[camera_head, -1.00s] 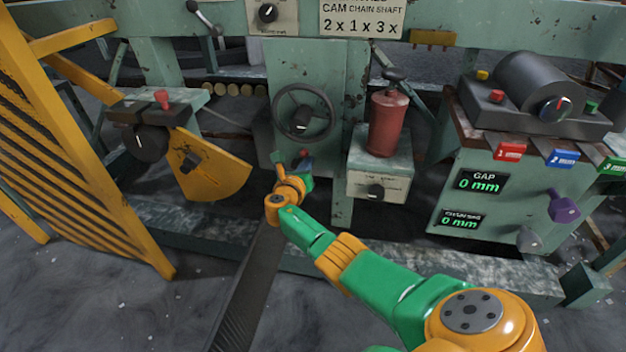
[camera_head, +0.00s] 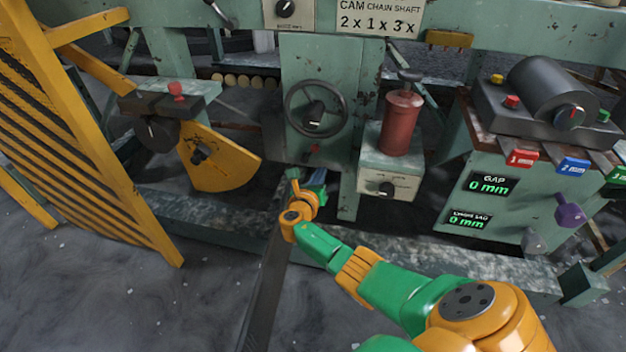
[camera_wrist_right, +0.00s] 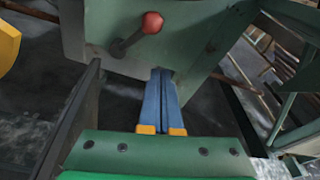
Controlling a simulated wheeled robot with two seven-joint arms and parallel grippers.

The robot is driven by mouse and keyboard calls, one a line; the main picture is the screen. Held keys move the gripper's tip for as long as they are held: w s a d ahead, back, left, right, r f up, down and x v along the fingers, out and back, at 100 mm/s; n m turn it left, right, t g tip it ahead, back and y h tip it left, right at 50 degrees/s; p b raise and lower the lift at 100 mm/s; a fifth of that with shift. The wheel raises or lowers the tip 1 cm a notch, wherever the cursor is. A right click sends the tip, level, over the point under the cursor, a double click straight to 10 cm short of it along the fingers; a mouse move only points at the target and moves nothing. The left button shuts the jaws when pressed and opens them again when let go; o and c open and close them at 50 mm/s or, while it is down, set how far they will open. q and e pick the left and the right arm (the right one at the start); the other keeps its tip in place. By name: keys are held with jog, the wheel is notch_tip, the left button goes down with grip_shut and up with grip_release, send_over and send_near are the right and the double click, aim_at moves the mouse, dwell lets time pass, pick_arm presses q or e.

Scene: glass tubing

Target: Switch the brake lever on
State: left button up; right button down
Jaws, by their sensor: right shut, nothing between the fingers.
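A short lever with a red ball knob (camera_head: 315,149) sticks out of the lower part of the green panel, below the handwheel. In the right wrist view the red ball (camera_wrist_right: 152,22) and its dark stem stand at the top, tilted up to the right. I read no label naming it as the brake lever. My right gripper (camera_head: 319,178) is just below that lever. In the right wrist view its blue fingers (camera_wrist_right: 161,73) are together and empty, with their tips below the lever and apart from it. My left gripper is not in view.
The black handwheel (camera_head: 316,108) sits above the lever. A red cylinder (camera_head: 401,122) on a green box (camera_head: 389,175) stands to the right. A yellow quadrant plate (camera_head: 219,160) is to the left. A long dark bar (camera_head: 263,295) runs along below my right gripper.

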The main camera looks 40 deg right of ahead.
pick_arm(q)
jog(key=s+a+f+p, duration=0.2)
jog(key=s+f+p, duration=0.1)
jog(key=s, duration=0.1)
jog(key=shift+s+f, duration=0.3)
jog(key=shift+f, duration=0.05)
pick_arm(e)
jog(key=v, duration=0.6)
